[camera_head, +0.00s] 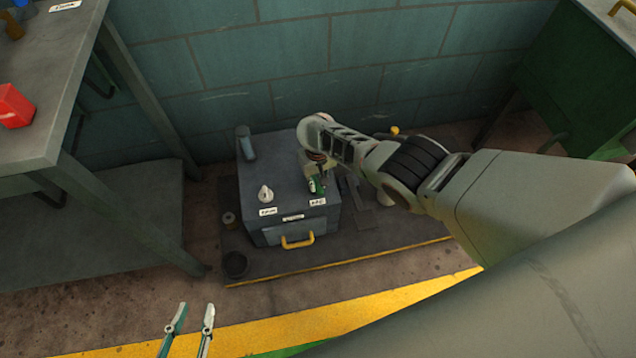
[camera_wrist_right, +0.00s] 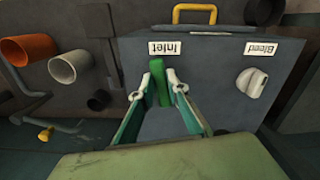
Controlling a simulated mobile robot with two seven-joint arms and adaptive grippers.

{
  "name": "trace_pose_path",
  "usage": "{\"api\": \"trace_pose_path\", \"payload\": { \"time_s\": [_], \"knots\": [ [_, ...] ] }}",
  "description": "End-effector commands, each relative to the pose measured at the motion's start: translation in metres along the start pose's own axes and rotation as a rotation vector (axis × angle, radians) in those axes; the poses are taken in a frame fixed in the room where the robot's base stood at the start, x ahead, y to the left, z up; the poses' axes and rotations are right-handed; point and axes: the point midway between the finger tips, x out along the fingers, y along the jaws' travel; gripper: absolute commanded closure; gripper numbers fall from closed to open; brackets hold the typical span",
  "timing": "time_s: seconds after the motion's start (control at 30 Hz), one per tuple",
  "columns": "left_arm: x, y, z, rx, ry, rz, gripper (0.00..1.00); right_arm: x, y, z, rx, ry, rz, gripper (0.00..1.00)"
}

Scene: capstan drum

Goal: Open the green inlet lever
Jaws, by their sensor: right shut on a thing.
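The green inlet lever (camera_wrist_right: 159,82) stands on the top of a grey box (camera_wrist_right: 205,75), just behind the label "Inlet". In the head view the lever (camera_head: 317,186) shows at the right side of the box top, partly covered by my right gripper. My right gripper (camera_wrist_right: 156,85) has its fingers on both sides of the lever and is shut on it. My left gripper (camera_head: 191,316) is at the bottom left of the head view, its two fingers apart and empty, away from the box.
A white knob (camera_head: 265,193) labelled "Bleed" stands on the same box. A yellow handle (camera_head: 298,241) is on its front. Pipe pieces, orange (camera_wrist_right: 28,49) and white (camera_wrist_right: 75,66), lie beside it. A workbench (camera_head: 45,75) with a red object (camera_head: 14,106) stands left.

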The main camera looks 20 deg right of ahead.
Motion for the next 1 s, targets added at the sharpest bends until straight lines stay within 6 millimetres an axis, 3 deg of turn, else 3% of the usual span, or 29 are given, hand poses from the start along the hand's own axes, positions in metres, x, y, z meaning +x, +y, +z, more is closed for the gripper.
{"api": "trace_pose_path", "payload": {
  "time_s": [0.4, 0.97, 1.0],
  "knots": [
    [0.0005, 0.0006, -0.0015, -0.004, 0.003, 0.000, 0.72, 0.0028, -0.0046, 0.0012, 0.183, -0.005, -0.003, 1.00],
    [0.0010, 0.0011, 0.0009, -0.003, -0.002, 0.000, 0.72, 0.0030, -0.0052, 0.0010, 0.213, -0.004, -0.004, 1.00],
    [0.0010, 0.0011, 0.0009, -0.003, -0.002, 0.000, 0.72, 0.0030, -0.0052, 0.0010, 0.213, -0.004, -0.004, 0.75]
  ]
}}
